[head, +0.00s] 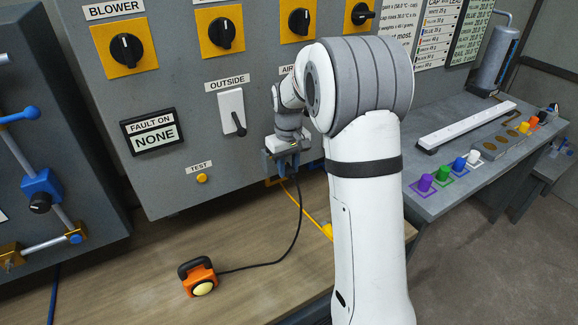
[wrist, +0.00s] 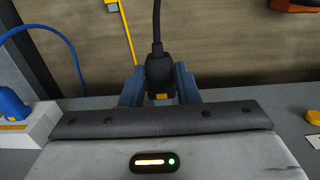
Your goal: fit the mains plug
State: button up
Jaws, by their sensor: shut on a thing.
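The mains plug (wrist: 160,72) is black with a small yellow mark. In the wrist view it sits between the two blue fingers of my gripper (wrist: 159,88), which are shut on it. Its black cable (wrist: 157,22) runs away from the gripper. In the head view my gripper (head: 283,152) is low in front of the grey panel, and the black cable (head: 292,232) hangs from it to an orange work lamp (head: 200,277) on the wooden bench. The plug's pins and any mains socket are not distinguishable; my arm covers part of the panel.
The grey panel (head: 160,185) carries knobs, an OUTSIDE lever switch (head: 234,112) and a yellow TEST button (head: 202,178). A yellow cable (head: 311,217) lies near the black one. Blue-handled pipework (head: 40,190) is at left. A side table at right holds coloured knobs. The front bench is mostly clear.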

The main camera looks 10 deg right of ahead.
jog(key=shift+w+a, duration=0.1)
jog(key=shift+w, duration=0.15)
jog(key=shift+w+a+p, duration=0.25)
jog(key=shift+w+p, duration=0.2)
jog(key=shift+w, duration=0.5)
jog(key=o, duration=1.1)
jog(key=shift+c, duration=0.2)
